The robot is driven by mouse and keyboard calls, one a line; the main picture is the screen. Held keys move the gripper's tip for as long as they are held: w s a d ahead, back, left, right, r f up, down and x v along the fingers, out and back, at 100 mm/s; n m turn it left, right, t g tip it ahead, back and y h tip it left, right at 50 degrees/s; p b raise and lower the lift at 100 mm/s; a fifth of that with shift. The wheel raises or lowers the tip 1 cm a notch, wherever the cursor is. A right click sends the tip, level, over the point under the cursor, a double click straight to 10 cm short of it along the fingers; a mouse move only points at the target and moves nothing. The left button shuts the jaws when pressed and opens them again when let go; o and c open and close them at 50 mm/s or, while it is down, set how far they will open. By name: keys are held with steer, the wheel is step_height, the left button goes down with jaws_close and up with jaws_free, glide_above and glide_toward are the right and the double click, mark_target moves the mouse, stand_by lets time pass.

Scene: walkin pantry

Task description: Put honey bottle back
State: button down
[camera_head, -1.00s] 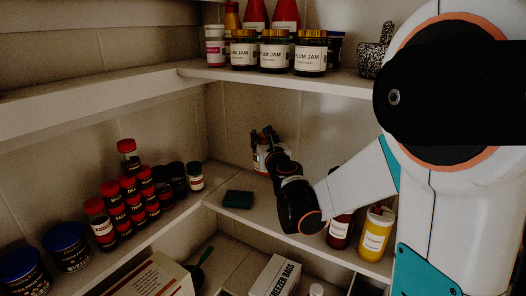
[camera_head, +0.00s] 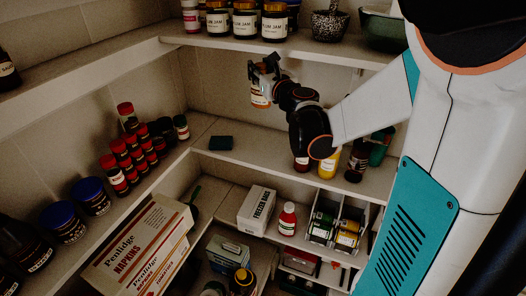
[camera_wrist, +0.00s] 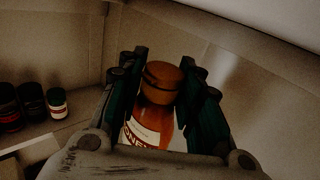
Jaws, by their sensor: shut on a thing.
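The honey bottle (camera_head: 260,98) is amber with a white label and an orange-brown cap. My gripper (camera_head: 263,72) is shut on it, in front of the back wall between the jam shelf and the middle shelf. The bottle is held upright or nearly so, apart from the middle shelf (camera_head: 258,140). In the wrist view the bottle (camera_wrist: 150,132) stands between the dark fingers of my gripper (camera_wrist: 165,95). The label is partly hidden by the gripper.
Plum jam jars (camera_head: 244,22) line the upper shelf. A dark teal block (camera_head: 221,143) lies on the middle shelf, with bare board around it. Red-capped spice jars (camera_head: 122,155) stand left. A yellow bottle (camera_head: 326,168) and other bottles stand right, below my arm.

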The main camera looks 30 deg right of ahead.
steer(key=shift+w+d+f, duration=0.1)
steer(key=shift+w+f, duration=0.05)
steer(key=shift+f, duration=0.15)
step_height(320, 180, down, 19)
steer(key=b, duration=1.4)
steer(key=shift+f, duration=0.15)
steer(key=shift+f+b, duration=0.15)
steer(key=shift+b, duration=0.15)
steer(key=c, duration=1.1)
jaws_free()
steer(key=s, duration=0.4)
steer(key=s+a, duration=0.1)
steer(key=s, duration=0.3)
steer(key=s+p, duration=0.1)
steer(key=s, duration=0.3)
steer(key=shift+s+a, duration=0.1)
steer(key=shift+a, duration=0.15)
